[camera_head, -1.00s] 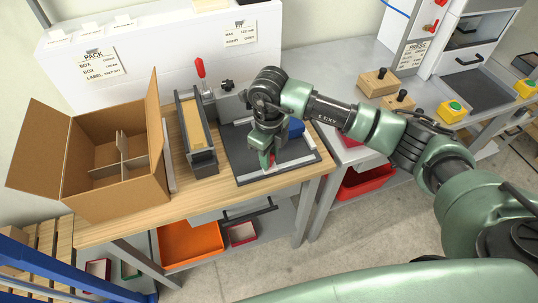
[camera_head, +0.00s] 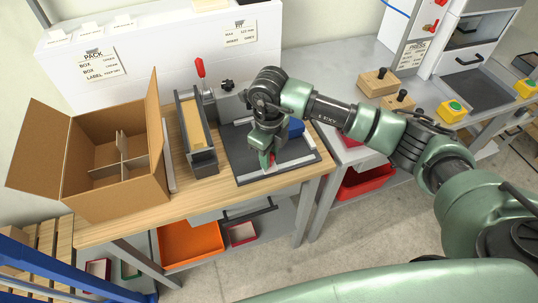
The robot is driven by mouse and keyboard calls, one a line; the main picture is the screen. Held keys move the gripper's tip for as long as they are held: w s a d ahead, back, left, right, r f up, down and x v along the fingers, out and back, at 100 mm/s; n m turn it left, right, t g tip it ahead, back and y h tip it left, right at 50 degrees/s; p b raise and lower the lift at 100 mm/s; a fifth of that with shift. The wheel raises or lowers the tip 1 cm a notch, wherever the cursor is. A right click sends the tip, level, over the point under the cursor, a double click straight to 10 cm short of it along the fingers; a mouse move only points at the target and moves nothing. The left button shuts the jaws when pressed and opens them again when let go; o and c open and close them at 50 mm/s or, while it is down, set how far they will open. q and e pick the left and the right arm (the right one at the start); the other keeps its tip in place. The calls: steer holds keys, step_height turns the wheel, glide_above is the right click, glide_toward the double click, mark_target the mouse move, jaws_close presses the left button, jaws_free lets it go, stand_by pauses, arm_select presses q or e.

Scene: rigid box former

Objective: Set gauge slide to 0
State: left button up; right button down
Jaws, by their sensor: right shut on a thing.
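The gauge is a dark flat plate (camera_head: 240,168) with light scale strips, at the right end of the wooden bench. My right gripper (camera_head: 267,163) points down over the front part of the plate, its fingers shut on the gauge slide. A small red part (camera_head: 272,160), which may be the slide's pointer or grip, shows beside the fingertips. The gripper hides most of the slide, and the scale marks are too small to read. My left gripper is not in view.
An open cardboard box (camera_head: 110,185) with dividers stands on the left of the wooden bench (camera_head: 225,192). A grey fixture with a yellow strip (camera_head: 195,125) and a red-handled clamp (camera_head: 200,70) stand left of the plate. A blue object (camera_head: 296,128) sits behind my gripper.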

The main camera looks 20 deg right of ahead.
steer(key=shift+r, duration=0.1)
steer(key=a+b, duration=0.3)
steer(key=a, duration=0.3)
steer(key=shift+a, duration=0.6)
steer(key=c, duration=1.2)
jaws_free()
steer(key=shift+s, duration=0.1)
